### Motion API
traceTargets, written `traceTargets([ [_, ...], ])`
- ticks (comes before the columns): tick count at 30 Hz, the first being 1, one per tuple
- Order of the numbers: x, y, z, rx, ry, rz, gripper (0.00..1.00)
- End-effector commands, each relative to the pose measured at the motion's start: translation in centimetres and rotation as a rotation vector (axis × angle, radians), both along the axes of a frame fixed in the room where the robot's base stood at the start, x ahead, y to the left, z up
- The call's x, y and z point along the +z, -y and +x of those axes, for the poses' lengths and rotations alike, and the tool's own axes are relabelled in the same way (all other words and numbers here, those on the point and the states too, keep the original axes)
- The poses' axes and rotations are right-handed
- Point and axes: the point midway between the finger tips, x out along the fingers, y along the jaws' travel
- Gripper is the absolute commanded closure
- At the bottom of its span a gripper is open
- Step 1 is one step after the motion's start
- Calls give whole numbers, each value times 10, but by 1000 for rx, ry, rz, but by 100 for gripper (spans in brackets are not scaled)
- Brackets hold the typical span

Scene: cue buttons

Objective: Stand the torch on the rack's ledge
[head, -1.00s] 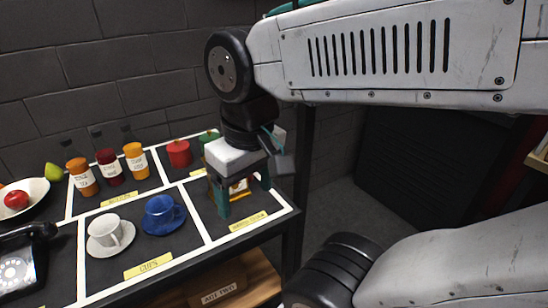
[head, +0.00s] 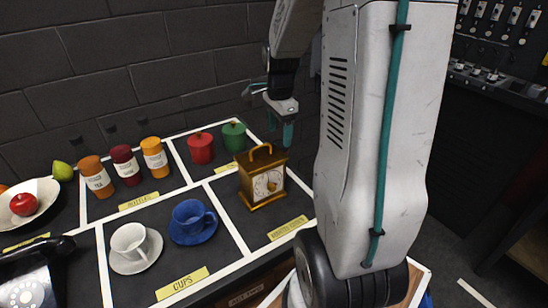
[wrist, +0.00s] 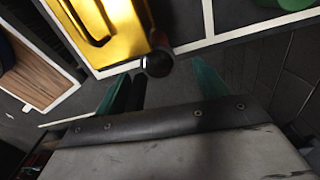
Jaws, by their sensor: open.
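My gripper (head: 270,112) is open and empty above and behind the brass clock in the head view. Its two teal fingers also show apart in the wrist view (wrist: 162,78). Ahead of the gap between them, in the wrist view, is a dark round-ended object (wrist: 157,64) close beside the clock. It may be the torch standing on end, but I cannot be sure. It does not show in the head view, where the clock or arm may hide it. I cannot make out the rack's ledge in either view.
The brass clock (head: 262,184) with a raised handle stands close to my gripper. Red (head: 201,148) and green (head: 234,137) canisters, several bottles and two cups (head: 193,222) share the sectioned table. A dark panel with knobs (head: 500,75) stands at right.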

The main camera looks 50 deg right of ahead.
Motion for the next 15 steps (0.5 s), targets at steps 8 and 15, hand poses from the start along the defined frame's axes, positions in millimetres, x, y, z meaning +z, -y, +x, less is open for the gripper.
traceTargets([
  [8,-33,-4,0,11,-2,2,28],
  [15,-66,-2,-2,13,-2,2,28],
])
